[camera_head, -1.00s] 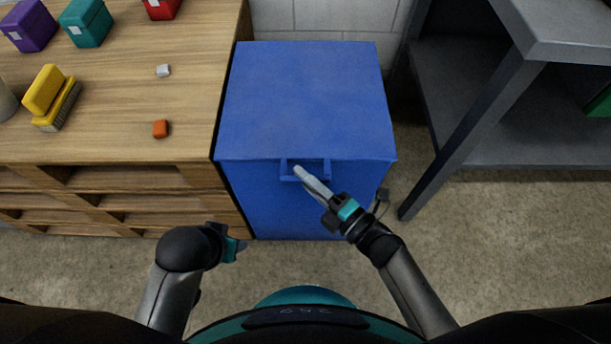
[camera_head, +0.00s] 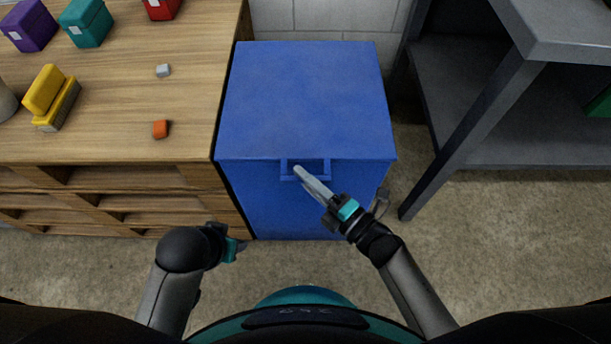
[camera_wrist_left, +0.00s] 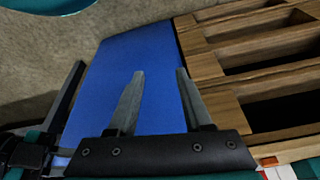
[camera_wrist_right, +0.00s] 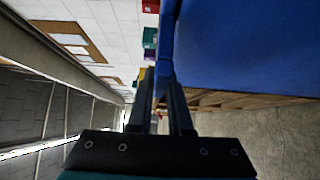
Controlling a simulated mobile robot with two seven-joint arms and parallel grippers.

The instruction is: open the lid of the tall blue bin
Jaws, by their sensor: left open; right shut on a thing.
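The tall blue bin (camera_head: 305,100) stands in the middle of the head view with its lid down flat. A blue handle (camera_head: 290,178) sticks out from the lid's front edge. My right gripper (camera_head: 298,171) is at the handle, its fingers shut on it. In the right wrist view the fingers (camera_wrist_right: 162,85) close around the blue handle bar, beside the bin's blue surface (camera_wrist_right: 245,50). My left gripper (camera_wrist_left: 158,85) is open and empty, low in front of the bin; the bin's side (camera_wrist_left: 120,60) shows beyond its fingers. In the head view its fingertips are mostly hidden.
A wooden workbench (camera_head: 110,115) with shelves stands against the bin's left, holding boxes, a yellow brush (camera_head: 52,97) and small blocks. A grey metal shelf (camera_head: 480,120) stands to the right. The floor in front of the bin is clear.

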